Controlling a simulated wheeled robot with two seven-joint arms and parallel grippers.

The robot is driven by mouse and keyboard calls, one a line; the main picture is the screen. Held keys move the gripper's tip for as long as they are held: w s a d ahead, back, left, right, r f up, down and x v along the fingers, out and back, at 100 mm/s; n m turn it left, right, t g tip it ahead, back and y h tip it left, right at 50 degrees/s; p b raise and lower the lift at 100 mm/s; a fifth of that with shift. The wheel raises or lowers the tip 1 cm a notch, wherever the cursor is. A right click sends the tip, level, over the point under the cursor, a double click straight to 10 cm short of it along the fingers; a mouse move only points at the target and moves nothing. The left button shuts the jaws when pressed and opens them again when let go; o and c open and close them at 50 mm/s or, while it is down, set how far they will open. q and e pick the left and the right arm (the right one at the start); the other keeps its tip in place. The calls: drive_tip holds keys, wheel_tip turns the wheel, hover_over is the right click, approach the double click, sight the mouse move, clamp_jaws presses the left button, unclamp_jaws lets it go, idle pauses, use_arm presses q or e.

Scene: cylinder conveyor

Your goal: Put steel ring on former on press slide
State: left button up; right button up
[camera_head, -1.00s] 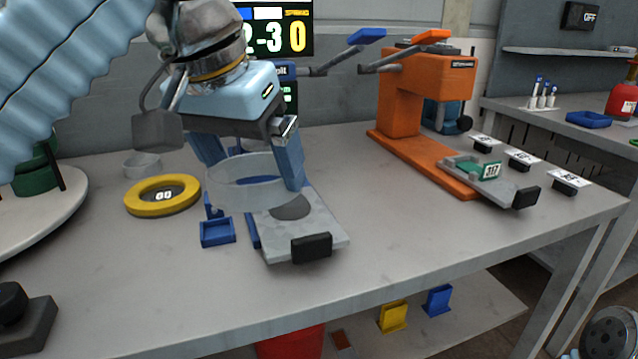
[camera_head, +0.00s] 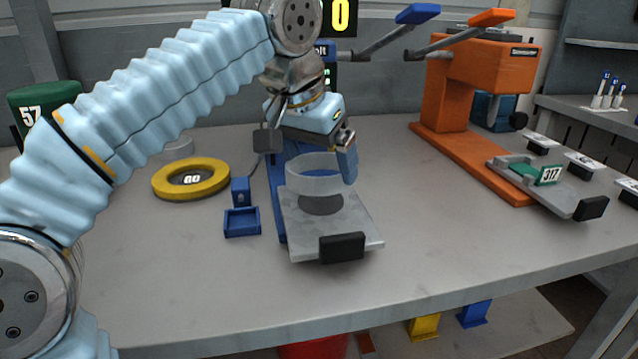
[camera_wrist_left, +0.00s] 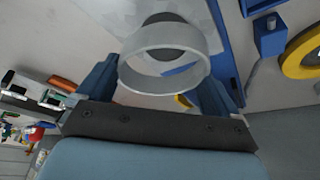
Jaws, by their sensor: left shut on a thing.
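The steel ring (camera_head: 312,182), a wide pale grey band, is held level between the fingers of my left gripper (camera_head: 320,168). It also shows between both fingers in the left wrist view (camera_wrist_left: 165,77). The press slide (camera_head: 358,231) is a light grey plate with a black handle (camera_head: 342,247), pulled out from the blue press. The former (camera_head: 321,206) is a dark round piece on the slide, partly hidden by the ring. The ring appears just above it, with some offset in the wrist view. My left arm hides much of the blue press. My right gripper is not visible.
A yellow ring marked with a number (camera_head: 190,179) and a small blue tray (camera_head: 242,222) lie left of the slide. An orange press (camera_head: 450,100) with its own slide stands right. The table's front and the space between the presses are clear.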

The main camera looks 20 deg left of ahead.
use_arm(q)
drive_tip(key=x, duration=0.2)
drive_tip(key=b+x, duration=0.1)
drive_tip(key=shift+s+a+f, duration=0.1)
drive_tip(key=shift+a+f, duration=0.2)
drive_tip(key=shift+f, duration=0.45)
drive_tip(key=shift+f, duration=0.1)
drive_tip(key=o, duration=0.7)
drive_tip(key=shift+f, duration=0.1)
drive_tip(key=shift+o, duration=0.4)
drive_tip(key=shift+r, duration=0.4)
drive_tip(key=p+v, duration=0.3)
drive_tip(key=v, duration=0.8)
drive_tip(key=shift+s+r, duration=0.15)
drive_tip(key=shift+r, duration=0.1)
